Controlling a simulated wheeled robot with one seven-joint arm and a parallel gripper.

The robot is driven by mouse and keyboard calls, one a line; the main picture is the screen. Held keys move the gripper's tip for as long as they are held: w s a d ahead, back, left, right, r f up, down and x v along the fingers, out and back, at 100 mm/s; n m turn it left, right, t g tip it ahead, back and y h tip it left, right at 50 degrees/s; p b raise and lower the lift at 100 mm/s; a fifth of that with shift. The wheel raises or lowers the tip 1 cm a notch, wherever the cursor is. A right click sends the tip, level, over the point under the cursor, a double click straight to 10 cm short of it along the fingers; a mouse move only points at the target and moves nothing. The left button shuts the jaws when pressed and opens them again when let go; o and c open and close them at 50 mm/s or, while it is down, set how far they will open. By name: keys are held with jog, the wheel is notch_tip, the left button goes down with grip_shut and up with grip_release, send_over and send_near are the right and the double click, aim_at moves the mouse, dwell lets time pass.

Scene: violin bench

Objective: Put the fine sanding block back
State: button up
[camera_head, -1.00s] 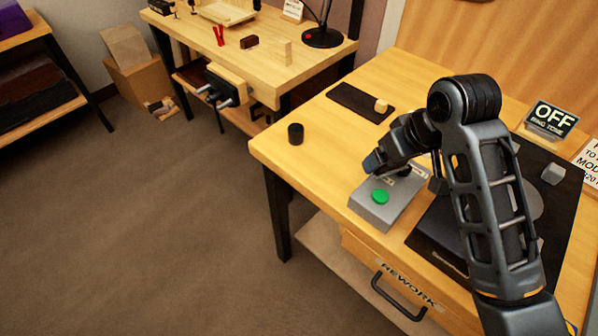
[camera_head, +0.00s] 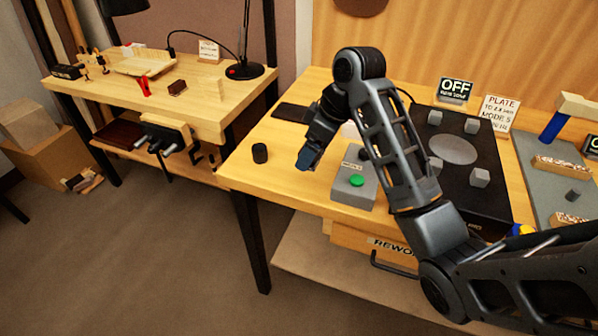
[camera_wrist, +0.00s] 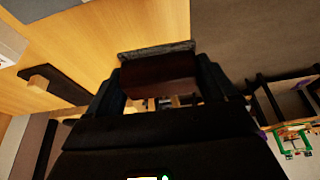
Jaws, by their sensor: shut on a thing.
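My gripper (camera_head: 307,160) hangs over the left part of the near bench, between a small black cylinder and a grey box with a green button. In the wrist view its jaws are shut on a dark red-brown block with a grey, rough-looking face (camera_wrist: 157,72), likely a sanding block; I cannot read its grit. In the head view the held block is hard to make out. A dark mat (camera_head: 293,112) lies behind the gripper, and it also shows in the wrist view (camera_wrist: 68,88) with a small pale block (camera_wrist: 38,83) at its end. A brown block (camera_head: 177,87) rests on the far bench.
The black cylinder (camera_head: 260,153) stands near the bench's left edge. The grey box (camera_head: 355,187) is right of the gripper. A black plate (camera_head: 492,200) with several grey blocks and an OFF sign (camera_head: 455,90) lie further right. The far bench carries a lamp (camera_head: 244,71) and vise (camera_head: 163,137).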

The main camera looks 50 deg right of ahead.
jog(key=s+d, duration=0.2)
jog(key=s+d+r, duration=0.1)
jog(key=s+d, duration=0.1)
jog(key=d, duration=0.1)
jog(key=s+d+r, duration=0.1)
jog(key=d, duration=0.1)
jog(key=shift+s+d+r+p, duration=0.25)
jog(key=shift+s+d+p, duration=0.05)
jog(key=shift+s, duration=0.1)
jog(key=shift+f+b, duration=0.2)
jog(key=shift+b, duration=0.1)
jog(key=b, duration=0.5)
send_over(300, 174)
jog(key=s, duration=0.1)
jog(key=f, duration=0.6)
jog(key=shift+s+d+f, duration=0.1)
jog(key=shift+d+f, duration=0.05)
jog(key=shift+d, duration=0.15)
jog(key=shift+f+p, duration=0.35)
jog(key=shift+f, duration=1.7)
jog(key=shift+f, duration=0.15)
jog(key=o, duration=0.7)
jog(key=shift+o, duration=0.2)
